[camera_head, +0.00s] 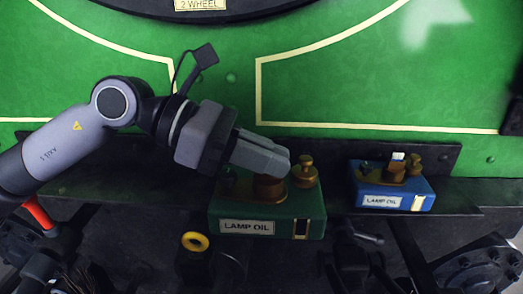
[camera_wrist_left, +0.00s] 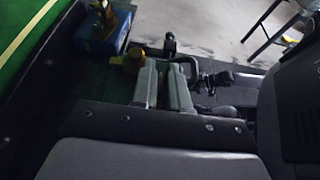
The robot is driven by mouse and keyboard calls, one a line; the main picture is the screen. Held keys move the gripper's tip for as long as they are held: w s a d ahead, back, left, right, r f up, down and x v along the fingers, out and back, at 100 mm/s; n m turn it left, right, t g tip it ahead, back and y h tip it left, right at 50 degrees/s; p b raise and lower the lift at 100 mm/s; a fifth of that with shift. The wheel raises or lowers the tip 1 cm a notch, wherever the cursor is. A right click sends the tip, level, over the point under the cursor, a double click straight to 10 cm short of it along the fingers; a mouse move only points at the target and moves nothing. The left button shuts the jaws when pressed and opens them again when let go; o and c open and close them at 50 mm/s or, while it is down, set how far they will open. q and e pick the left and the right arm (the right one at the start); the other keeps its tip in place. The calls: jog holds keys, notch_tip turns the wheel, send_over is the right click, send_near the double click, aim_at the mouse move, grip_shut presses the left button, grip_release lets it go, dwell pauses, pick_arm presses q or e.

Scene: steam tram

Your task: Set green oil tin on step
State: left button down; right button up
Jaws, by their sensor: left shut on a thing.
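The green oil tin (camera_head: 260,213) carries a "LAMP OIL" label and a brass cap, and is upright in the head view. My left gripper (camera_head: 275,165) is shut on the brown fitting on top of the tin. The tin is in front of the dark step (camera_head: 465,194) in the picture and hides part of it; I cannot tell whether it touches the step. In the left wrist view my left gripper's fingers (camera_wrist_left: 160,85) are close together, with a brass cap (camera_wrist_left: 131,60) beside them; the tin's body is mostly hidden. My right gripper is not in view.
A blue lamp oil tin (camera_head: 392,187) stands on the step to the right, also seen in the left wrist view (camera_wrist_left: 98,28). The green tram wall (camera_head: 370,85) rises behind the step. Dark machinery (camera_head: 480,268) and a yellow ring (camera_head: 195,241) lie below.

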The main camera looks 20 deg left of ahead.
pick_arm(q)
jog(key=w+a+p, duration=0.2)
jog(key=w+a, duration=0.2)
jog(key=w, duration=0.9)
notch_tip(320, 180, down, 7)
jog(key=shift+w+r, duration=0.15)
jog(key=shift+w, duration=0.15)
jog(key=shift+f, duration=0.3)
jog(key=c, duration=1.1)
grip_release()
jog(key=shift+r, duration=0.15)
